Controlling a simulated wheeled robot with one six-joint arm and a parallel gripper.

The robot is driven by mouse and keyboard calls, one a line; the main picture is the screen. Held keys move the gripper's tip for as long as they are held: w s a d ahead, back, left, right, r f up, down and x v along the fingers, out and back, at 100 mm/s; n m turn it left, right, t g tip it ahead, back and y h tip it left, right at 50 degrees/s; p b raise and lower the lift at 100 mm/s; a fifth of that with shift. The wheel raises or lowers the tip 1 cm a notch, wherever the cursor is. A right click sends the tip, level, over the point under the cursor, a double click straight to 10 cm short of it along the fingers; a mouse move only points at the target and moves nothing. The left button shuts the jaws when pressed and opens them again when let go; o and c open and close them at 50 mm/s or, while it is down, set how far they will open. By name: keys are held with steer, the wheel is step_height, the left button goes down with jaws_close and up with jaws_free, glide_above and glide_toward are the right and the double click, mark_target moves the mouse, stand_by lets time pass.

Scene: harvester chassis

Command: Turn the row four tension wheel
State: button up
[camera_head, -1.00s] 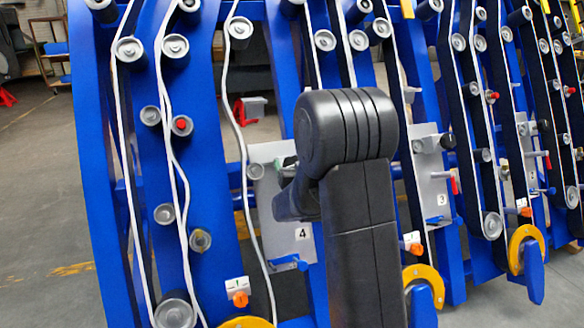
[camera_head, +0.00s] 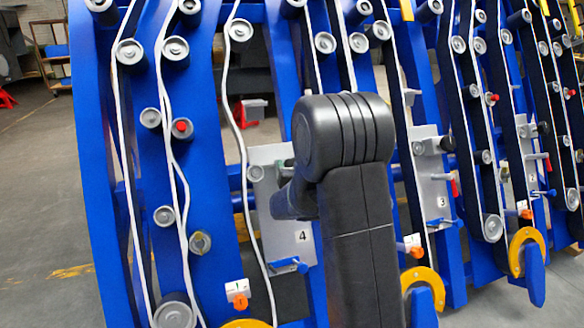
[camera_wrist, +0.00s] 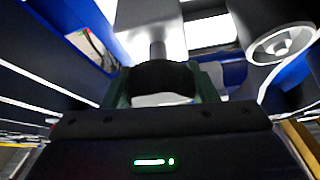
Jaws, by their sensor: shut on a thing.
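The row four plate (camera_head: 268,192) is a grey panel marked 4, partly hidden behind my arm in the head view. The row four tension wheel (camera_wrist: 162,80) is a black knob on a grey shaft in the wrist view. My gripper (camera_wrist: 163,70) is shut on this wheel, with a green finger on each side of it. In the head view my arm hides the wheel and most of my gripper.
Blue frames with white belts and grey rollers (camera_head: 200,242) stand close on both sides of my arm. A blue-handled pin (camera_head: 290,265) sticks out low on the plate. The row three plate (camera_head: 432,180) stands to the right. Open floor (camera_head: 40,210) lies at the left.

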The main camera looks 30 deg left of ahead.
steer(key=shift+m, duration=0.3)
steer(key=m+h+p, duration=0.1)
steer(key=m, duration=0.1)
steer(key=shift+r+m+t+h, duration=0.15)
steer(key=shift+m+t+h, duration=0.15)
steer(key=shift+m+t, duration=0.1)
steer(key=m+h+p, duration=0.2)
steer(key=m+p, duration=0.1)
steer(key=m, duration=0.1)
steer(key=shift+r+m+t, duration=0.1)
steer(key=shift+m+t, duration=0.2)
steer(key=shift+t, duration=0.1)
steer(key=m+h+p, duration=0.2)
steer(key=p, duration=0.1)
steer(key=shift+w+d+m, duration=0.1)
steer(key=shift+m, duration=0.3)
steer(key=shift+f+m+h+p, duration=0.3)
steer(key=shift+m+h+p, duration=0.3)
steer(key=shift+m+p, duration=0.65)
steer(key=o, duration=1)
